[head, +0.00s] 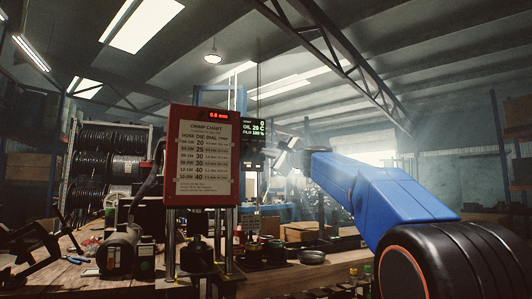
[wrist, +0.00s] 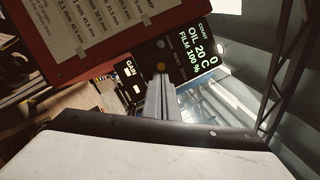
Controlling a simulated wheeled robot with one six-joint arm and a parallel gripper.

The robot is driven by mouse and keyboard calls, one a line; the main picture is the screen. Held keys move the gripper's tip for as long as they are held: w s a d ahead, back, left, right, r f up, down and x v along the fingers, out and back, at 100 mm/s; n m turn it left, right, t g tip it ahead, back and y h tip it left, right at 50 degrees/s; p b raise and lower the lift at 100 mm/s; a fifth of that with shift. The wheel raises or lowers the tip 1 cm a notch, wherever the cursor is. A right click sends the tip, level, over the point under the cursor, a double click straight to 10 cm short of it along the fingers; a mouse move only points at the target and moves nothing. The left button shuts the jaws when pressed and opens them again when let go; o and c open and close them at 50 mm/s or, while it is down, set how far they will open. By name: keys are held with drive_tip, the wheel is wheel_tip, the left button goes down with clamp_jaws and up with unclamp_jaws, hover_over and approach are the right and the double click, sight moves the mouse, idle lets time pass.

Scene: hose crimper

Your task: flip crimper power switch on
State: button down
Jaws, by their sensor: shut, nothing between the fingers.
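The crimper (head: 202,150) is a red-fronted machine on the bench, with a crimp chart and a lit red readout on its face. A black control panel (head: 252,128) at its right side shows lit white and green text; it also shows in the wrist view (wrist: 190,55). Small round controls sit near its lower part, one of them yellowish (wrist: 161,66). I cannot tell which control is the power switch. My gripper (head: 276,151) is shut and empty, just right of the panel's lower part. In the wrist view its fingertips (wrist: 160,80) point at the panel, overlapping its lower edge; contact is unclear.
A smaller unit marked GAIN (wrist: 130,82) with white parts sits beside the panel. Hose reels (head: 105,160) stand behind at left. A motor-like unit (head: 118,250) and dark round dies (head: 275,250) lie on the bench. Air right of the panel is open.

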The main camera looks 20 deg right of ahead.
drive_tip(key=s+d+r, duration=0.1)
drive_tip(key=s+d, duration=0.1)
drive_tip(key=s, duration=0.6)
drive_tip(key=shift+r, duration=0.3)
drive_tip(key=s+a+f+n+g, duration=0.3)
drive_tip(key=s+a+f+n, duration=0.15)
drive_tip(key=f, duration=0.75)
drive_tip(key=s+a+f+n+g, duration=0.3)
drive_tip(key=s+a+f, duration=0.3)
drive_tip(key=f, duration=0.5)
drive_tip(key=s+a+f+n+g, duration=0.35)
drive_tip(key=s+a+f, duration=0.2)
drive_tip(key=f, duration=0.65)
drive_tip(key=s+d+f+n+g+h, duration=0.1)
drive_tip(key=s+f+n, duration=0.4)
drive_tip(key=s+f, duration=0.7)
drive_tip(key=s+d+f+n+g+h, duration=0.2)
drive_tip(key=s+f+n+g, duration=0.3)
drive_tip(key=s+f, duration=0.7)
wheel_tip(320, 180, down, 7)
drive_tip(key=shift+s+r+n+h, duration=0.1)
drive_tip(key=shift+s+n+h, duration=0.1)
drive_tip(key=shift+n+h, duration=0.3)
